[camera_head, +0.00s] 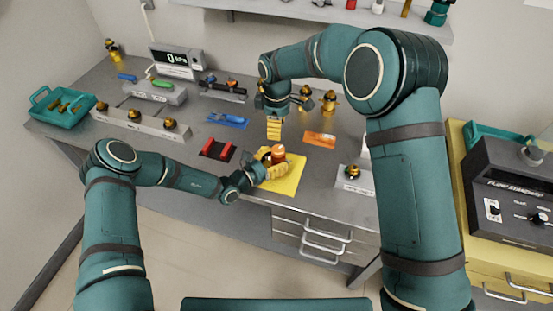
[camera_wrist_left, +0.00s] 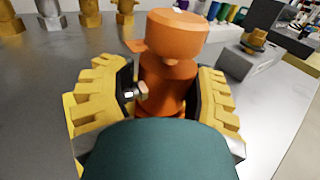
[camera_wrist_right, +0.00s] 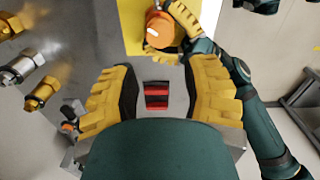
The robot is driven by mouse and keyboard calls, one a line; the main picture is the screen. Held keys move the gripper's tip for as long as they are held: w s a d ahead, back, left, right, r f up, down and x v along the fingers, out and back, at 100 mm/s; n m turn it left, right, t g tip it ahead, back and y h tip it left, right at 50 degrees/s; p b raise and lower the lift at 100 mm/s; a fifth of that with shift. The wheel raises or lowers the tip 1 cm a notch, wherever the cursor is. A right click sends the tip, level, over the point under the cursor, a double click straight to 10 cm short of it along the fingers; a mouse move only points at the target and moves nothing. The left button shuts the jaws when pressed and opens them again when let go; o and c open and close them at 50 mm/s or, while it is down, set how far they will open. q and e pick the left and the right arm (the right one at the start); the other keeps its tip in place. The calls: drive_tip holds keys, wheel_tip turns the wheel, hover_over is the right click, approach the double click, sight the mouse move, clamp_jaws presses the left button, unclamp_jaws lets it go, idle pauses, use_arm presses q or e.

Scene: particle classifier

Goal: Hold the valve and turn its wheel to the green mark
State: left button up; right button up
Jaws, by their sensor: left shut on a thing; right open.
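The orange valve (camera_head: 278,152) stands on the yellow mat (camera_head: 291,187) near the bench's front edge. My left gripper (camera_head: 271,168) is shut around its body from the side. In the left wrist view the orange valve body (camera_wrist_left: 166,85) sits between the yellow fingers, with the round orange wheel (camera_wrist_left: 178,34) above them. A metal fitting sticks out at the left. My right gripper (camera_head: 274,129) is open and empty, pointing down behind and above the valve. The right wrist view shows the wheel (camera_wrist_right: 161,29) beyond its fingers. I cannot make out the green mark.
A red-and-black holder (camera_head: 217,150) lies left of the mat. A blue tool rest (camera_head: 227,119), an orange card (camera_head: 319,139) and a grey block with a brass fitting (camera_head: 354,181) are nearby. A teal tray (camera_head: 62,105) stands far left. Brass fittings stand behind my right gripper.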

sight(278, 149)
drive_tip(key=o, duration=0.5)
drive_tip(key=f+m, duration=0.3)
drive_tip(key=m, duration=0.1)
drive_tip(key=f+m, duration=0.3)
drive_tip(key=m, duration=0.1)
drive_tip(key=f+m, duration=0.4)
drive_tip(key=shift+d, duration=0.25)
idle(0.5)
drive_tip(key=c, duration=1.2)
